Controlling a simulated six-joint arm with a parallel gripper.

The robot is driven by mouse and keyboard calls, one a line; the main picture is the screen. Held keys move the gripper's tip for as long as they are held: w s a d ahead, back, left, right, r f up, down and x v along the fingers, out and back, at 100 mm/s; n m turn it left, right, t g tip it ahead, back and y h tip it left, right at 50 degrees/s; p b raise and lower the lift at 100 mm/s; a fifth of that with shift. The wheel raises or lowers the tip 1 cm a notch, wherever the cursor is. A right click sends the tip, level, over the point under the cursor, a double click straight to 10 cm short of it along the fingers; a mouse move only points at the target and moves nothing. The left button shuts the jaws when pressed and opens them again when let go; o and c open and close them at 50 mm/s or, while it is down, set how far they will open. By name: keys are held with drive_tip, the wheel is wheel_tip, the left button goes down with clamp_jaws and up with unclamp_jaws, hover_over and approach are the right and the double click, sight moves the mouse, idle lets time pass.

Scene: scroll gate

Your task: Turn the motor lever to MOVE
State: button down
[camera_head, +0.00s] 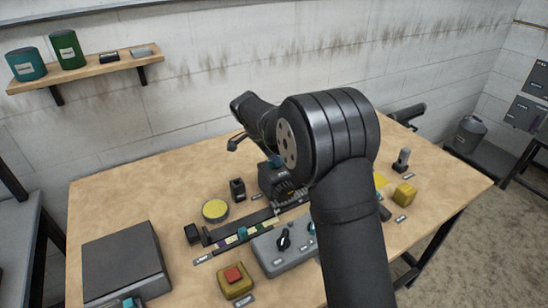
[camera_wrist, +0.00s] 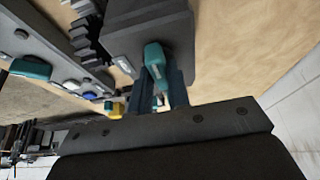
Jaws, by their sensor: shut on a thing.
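The motor is a dark grey box (camera_head: 270,182) near the middle of the table, partly hidden by my arm. It also shows at the top of the wrist view (camera_wrist: 170,28), with a light label plate on it. A teal lever (camera_wrist: 154,54) stands out from the box. My gripper (camera_wrist: 160,88) is at the lever, its blue fingers on either side of it, shut on it. In the head view my wrist hides most of the gripper and the lever. I cannot read which mark the lever points to.
A grey control box with black knobs (camera_head: 283,245) and a slotted track (camera_head: 240,236) lie in front of the motor. A red button on a yellow base (camera_head: 234,279), a yellow disc (camera_head: 215,210) and a yellow block (camera_head: 404,194) stand around. The table's back left is clear.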

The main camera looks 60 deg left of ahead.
idle(0.4)
drive_tip(key=c, duration=1.4)
unclamp_jaws()
drive_tip(key=shift+o, duration=0.2)
drive_tip(key=v, duration=1.7)
drive_tip(key=shift+r, duration=0.25)
drive_tip(key=shift+f, duration=0.15)
drive_tip(key=x, duration=1.7)
drive_tip(key=shift+f, duration=0.15)
